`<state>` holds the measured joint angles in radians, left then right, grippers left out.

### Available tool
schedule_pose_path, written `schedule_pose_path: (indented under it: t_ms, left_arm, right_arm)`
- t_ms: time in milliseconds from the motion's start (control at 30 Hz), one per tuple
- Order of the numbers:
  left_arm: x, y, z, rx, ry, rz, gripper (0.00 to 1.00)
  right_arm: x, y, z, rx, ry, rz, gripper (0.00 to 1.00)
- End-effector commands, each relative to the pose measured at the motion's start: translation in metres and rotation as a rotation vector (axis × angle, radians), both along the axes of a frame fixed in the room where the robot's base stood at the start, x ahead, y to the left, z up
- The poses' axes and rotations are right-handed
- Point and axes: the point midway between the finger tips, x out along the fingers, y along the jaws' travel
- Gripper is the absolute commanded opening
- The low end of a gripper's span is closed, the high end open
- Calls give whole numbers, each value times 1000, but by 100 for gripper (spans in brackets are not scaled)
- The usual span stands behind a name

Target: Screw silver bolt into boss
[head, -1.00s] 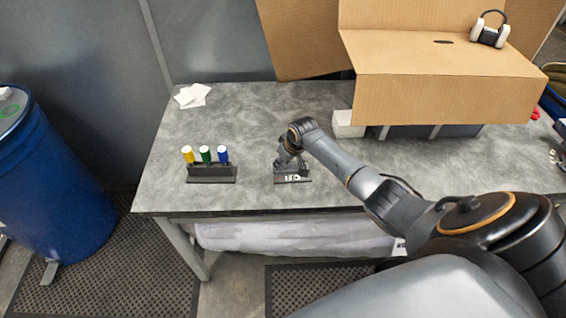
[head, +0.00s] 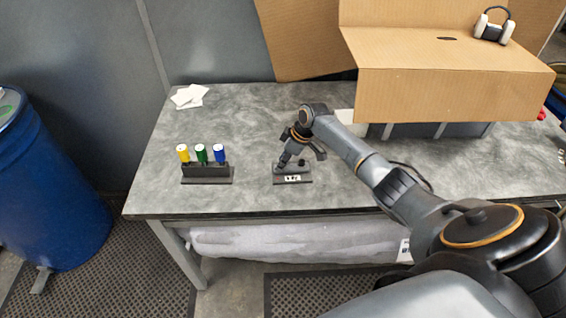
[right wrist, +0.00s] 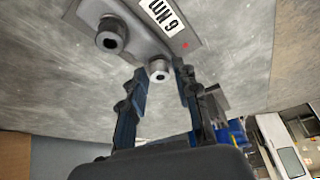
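A dark fixture plate (head: 292,179) with a white label lies on the table. In the right wrist view the plate (right wrist: 187,36) reads "6 Nm" and carries two round socket heads. The silver head (right wrist: 159,70) sits at the fingertips; the larger, darker head (right wrist: 111,36) stands to its left. My right gripper (right wrist: 160,72) comes down on the left part of the fixture in the head view (head: 283,164). Its fingers are apart, one on each side of the silver head, without clear contact. Any bolt shank or boss below is hidden. My left gripper is out of view.
A black rack (head: 207,174) with yellow, green and blue-capped items stands left of the fixture. White sheets (head: 189,96) lie at the back left. A cardboard box (head: 450,95) is at the back right. A blue drum (head: 45,190) stands left of the table.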

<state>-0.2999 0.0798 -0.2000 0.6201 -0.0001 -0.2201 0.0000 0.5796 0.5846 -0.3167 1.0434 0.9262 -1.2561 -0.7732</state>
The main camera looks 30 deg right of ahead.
Motion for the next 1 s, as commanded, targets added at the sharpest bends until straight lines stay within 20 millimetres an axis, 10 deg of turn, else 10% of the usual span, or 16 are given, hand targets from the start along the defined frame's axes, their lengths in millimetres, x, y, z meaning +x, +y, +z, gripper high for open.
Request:
schedule_pose_path:
  t_ms: [233,1000]
  left_arm:
    - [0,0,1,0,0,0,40]
    - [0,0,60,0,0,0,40]
  right_arm:
    - [0,0,0,-1,-1,-2,0]
    - [-1,1,3,-2,0,-381,0]
